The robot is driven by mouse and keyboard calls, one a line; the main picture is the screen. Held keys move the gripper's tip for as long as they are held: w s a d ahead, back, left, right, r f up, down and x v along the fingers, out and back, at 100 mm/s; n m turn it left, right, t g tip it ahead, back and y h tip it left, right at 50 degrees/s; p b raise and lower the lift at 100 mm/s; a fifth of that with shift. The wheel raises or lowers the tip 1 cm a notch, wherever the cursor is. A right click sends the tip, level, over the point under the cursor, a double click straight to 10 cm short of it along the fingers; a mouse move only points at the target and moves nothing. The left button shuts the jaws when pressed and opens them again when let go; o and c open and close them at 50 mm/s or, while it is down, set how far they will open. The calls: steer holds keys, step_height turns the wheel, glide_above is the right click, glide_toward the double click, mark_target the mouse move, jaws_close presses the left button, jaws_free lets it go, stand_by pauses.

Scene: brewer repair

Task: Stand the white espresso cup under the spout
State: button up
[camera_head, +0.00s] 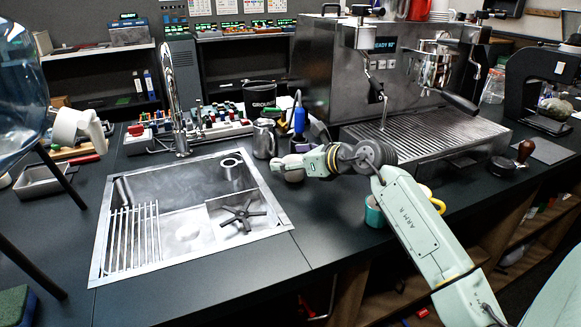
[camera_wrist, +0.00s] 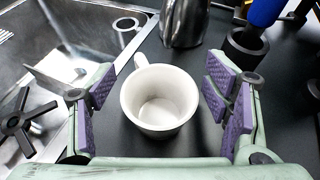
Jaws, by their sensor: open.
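The white espresso cup (camera_wrist: 159,97) stands upright on the dark counter in the wrist view, and it looks empty. Its handle points up and left. My gripper (camera_wrist: 168,98) is open, with a purple-padded finger on each side of the cup and gaps between pads and cup. In the head view my gripper (camera_head: 292,163) is at the counter right of the sink, and the cup there is mostly hidden by it. The espresso machine (camera_head: 330,62) stands at the back right, with a portafilter spout (camera_head: 436,70) above its slatted drip tray (camera_head: 425,135).
The sink (camera_head: 272,215) is left of my gripper. A metal pitcher (camera_head: 264,139) and a blue-handled tool (camera_head: 299,119) stand just behind the cup. A teal cup (camera_head: 374,212) is near the front edge. A tamper (camera_head: 524,152) lies to the right.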

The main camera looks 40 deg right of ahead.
steer(key=shift+c, duration=0.5)
steer(key=c, duration=1.3)
